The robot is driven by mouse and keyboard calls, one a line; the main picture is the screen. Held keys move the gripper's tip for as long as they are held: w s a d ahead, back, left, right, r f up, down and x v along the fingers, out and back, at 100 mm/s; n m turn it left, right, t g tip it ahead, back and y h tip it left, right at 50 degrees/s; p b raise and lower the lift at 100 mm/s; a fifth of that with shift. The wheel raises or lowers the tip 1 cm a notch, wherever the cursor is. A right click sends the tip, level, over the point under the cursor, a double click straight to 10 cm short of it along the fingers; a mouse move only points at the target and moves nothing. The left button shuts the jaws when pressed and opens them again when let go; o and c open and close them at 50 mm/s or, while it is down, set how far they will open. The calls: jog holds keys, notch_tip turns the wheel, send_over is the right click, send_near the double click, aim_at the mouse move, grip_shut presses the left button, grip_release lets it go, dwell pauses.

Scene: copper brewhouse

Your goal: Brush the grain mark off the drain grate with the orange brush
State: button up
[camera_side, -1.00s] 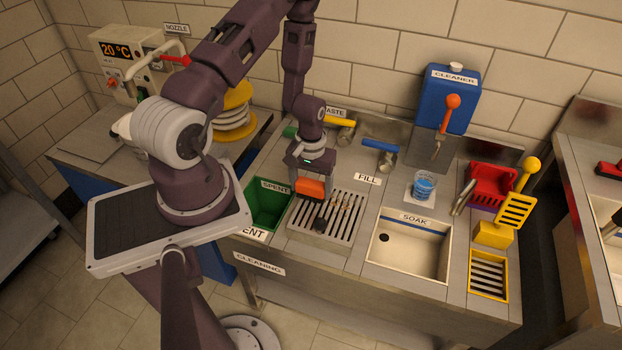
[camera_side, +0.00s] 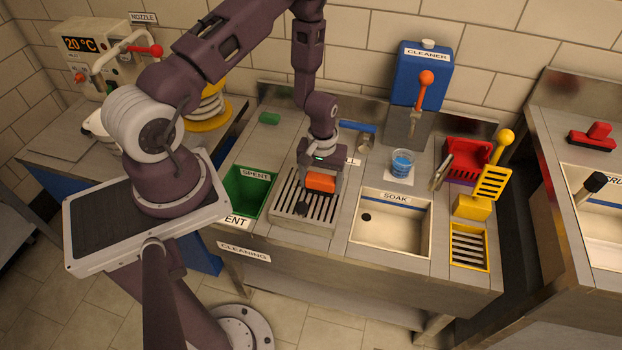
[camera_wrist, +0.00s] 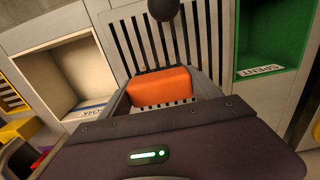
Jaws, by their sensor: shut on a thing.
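My gripper (camera_side: 321,184) is shut on the orange brush (camera_side: 320,182), over the right part of the drain grate (camera_side: 283,208). In the wrist view the orange brush (camera_wrist: 160,86) lies between my fingers, low over the slots of the grate (camera_wrist: 125,25). I cannot tell whether its bristles touch the bars. The grain mark is not clear now; brush and gripper cover much of that area. Small pale specks may show just beyond the brush in the wrist view.
The green SPENT bin (camera_side: 247,190) is left of the grate, the SOAK basin (camera_side: 390,225) right of it. A glass of blue liquid (camera_side: 402,163), a blue cleaner dispenser (camera_side: 420,85), a red basket (camera_side: 467,160) and a yellow brush (camera_side: 480,200) stand farther right.

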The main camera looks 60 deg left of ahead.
aim_at(334, 176)
jog(key=shift+w+d, duration=1.1)
jog(key=shift+d, duration=0.05)
jog(key=shift+s+a, duration=3.95)
jog(key=shift+w+a, duration=0.45)
jog(key=shift+a, duration=0.1)
jog(key=shift+w+d, duration=3.95)
jog(key=shift+w, duration=0.05)
jog(key=shift+s+a, duration=3.9)
jog(key=shift+s+a+r, duration=0.1)
jog(key=shift+a, duration=0.05)
notch_tip(334, 176, up, 8)
jog(key=shift+r, duration=0.15)
